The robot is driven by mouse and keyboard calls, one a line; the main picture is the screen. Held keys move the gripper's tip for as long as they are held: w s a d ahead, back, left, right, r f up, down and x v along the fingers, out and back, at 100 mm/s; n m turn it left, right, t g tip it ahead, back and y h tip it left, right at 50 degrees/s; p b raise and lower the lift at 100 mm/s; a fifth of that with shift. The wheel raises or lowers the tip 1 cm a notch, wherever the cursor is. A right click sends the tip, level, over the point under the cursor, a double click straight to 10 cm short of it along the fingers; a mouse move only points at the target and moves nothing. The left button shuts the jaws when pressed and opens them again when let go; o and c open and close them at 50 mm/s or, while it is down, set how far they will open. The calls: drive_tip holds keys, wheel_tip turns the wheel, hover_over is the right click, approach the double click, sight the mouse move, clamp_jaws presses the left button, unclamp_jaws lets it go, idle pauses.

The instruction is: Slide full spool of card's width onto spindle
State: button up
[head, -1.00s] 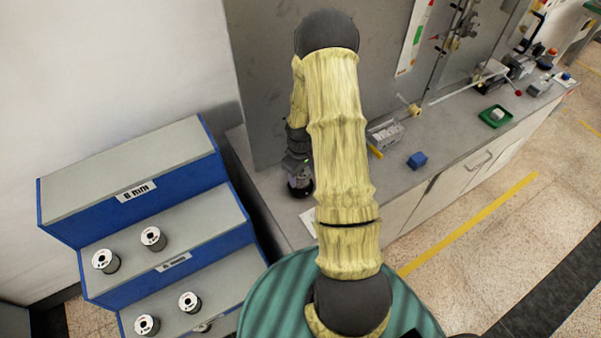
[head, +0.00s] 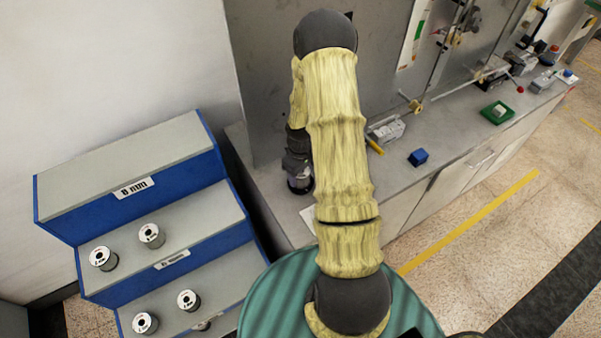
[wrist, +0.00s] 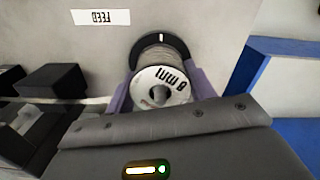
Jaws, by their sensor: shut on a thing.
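In the wrist view my gripper (wrist: 161,86) is shut on a spool (wrist: 150,76), with a purple finger on each side. The spool has a white face marked "8 mm" upside down, grey winding and a dark disc at its far end. A grey round shape shows in its centre hole; I cannot tell whether this is a spindle end. The spool is close to the grey panel with the upside-down FEED label (wrist: 101,17). In the head view my gripper (head: 299,182) is low over the left end of the counter, mostly hidden by my arm. I see no clear spindle.
A stepped blue rack (head: 190,158) stands at left, its top step empty and marked "8 mm". Several spools (head: 151,235) stand on its lower steps. Dark blocks (wrist: 53,80) lie left of the spool.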

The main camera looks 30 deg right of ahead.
drive_tip(key=shift+f, duration=0.1)
drive_tip(key=o, duration=1.3)
drive_tip(key=shift+o, duration=0.2)
wheel_tip(320, 180, up, 18)
drive_tip(key=b, duration=0.2)
drive_tip(key=shift+f+b, duration=0.25)
drive_tip(key=shift+b, duration=0.1)
